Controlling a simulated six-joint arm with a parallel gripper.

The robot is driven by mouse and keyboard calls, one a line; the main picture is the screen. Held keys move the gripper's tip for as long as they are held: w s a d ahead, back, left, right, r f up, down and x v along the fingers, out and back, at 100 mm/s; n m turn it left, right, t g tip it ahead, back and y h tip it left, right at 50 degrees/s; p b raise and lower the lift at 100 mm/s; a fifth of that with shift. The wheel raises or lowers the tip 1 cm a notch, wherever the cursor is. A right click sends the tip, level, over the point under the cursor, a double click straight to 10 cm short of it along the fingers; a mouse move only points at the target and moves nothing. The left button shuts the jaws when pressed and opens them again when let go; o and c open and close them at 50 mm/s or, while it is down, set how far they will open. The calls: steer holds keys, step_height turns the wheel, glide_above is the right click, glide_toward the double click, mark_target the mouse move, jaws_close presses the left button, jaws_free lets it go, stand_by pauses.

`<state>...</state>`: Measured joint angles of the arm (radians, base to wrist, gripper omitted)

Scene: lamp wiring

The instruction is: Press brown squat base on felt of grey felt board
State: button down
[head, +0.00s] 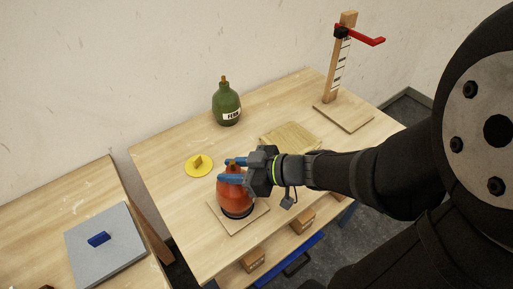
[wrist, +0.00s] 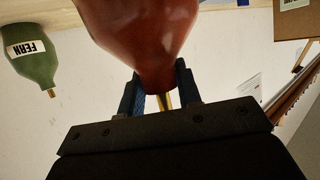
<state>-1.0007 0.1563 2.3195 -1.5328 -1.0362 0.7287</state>
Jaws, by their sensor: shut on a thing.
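The brown squat base (head: 235,193), reddish-brown and rounded with a narrow brass neck, is upright near the table's front edge. It also fills the top of the wrist view (wrist: 142,35). My gripper (head: 233,169) comes in from the right with blue fingers shut on its neck; the wrist view shows them on either side of the brass stem (wrist: 164,101). Its dark lower rim is over a square wooden board (head: 260,211); I cannot tell whether they touch. A grey square board (head: 105,262) with a blue block on it lies on the left table; I cannot tell if it is felt.
A green bottle-shaped base (head: 227,105) labelled FERN stands behind. A yellow disc (head: 199,167) with a raised tab lies left of my gripper. A wooden post with a red arm (head: 341,65) stands at back right. A gap separates the two tables.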

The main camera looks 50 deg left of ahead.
mark_target(232, 161)
steer(key=shift+d+f, duration=0.1)
steer(key=shift+f, duration=0.1)
steer(key=shift+r, duration=3.15)
steer(key=shift+w, duration=0.1)
